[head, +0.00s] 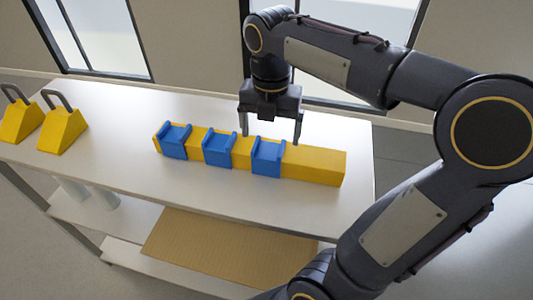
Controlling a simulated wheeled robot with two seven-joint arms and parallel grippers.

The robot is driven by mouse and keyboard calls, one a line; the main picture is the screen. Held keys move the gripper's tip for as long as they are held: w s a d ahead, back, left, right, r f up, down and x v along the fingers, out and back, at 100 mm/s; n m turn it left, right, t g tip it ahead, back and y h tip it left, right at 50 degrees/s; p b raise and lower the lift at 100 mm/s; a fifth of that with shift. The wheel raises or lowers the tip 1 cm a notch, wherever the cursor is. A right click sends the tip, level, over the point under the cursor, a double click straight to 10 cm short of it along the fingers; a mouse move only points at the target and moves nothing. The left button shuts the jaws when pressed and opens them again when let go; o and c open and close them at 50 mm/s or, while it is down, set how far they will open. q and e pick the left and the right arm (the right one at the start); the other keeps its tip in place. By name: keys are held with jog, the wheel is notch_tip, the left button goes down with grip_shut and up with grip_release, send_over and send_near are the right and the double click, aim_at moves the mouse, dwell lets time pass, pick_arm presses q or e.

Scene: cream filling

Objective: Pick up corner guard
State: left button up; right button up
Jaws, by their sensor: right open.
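Three blue pieces clip over a long yellow bar that lies on the white table; they look like the corner guards. The left corner guard (173,141) is near the bar's left end, the middle one (219,149) is beside it, and the right one (267,157) is nearest the bar's bare right part. The yellow bar (318,165) extends to the right. My right gripper (272,136) points down with its fingers apart, empty, above and just behind the right corner guard. Its exact height over the bar is hard to tell. My left gripper is out of the picture.
Two yellow wedge blocks with grey handles, one (21,122) at the far left and one (63,130) beside it, stand on the white table (110,170). A lower shelf holds a brown board (225,245) and white cylinders (72,190). The table's front left is clear.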

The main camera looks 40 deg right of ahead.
aim_at(268, 153)
jog(key=shift+w+a+f, duration=0.1)
jog(key=shift+w+f, duration=0.1)
jog(key=shift+f, duration=0.95)
jog(key=shift+w+f, duration=0.15)
jog(key=shift+f, duration=1)
jog(key=c, duration=1.1)
jog(key=shift+r, duration=0.15)
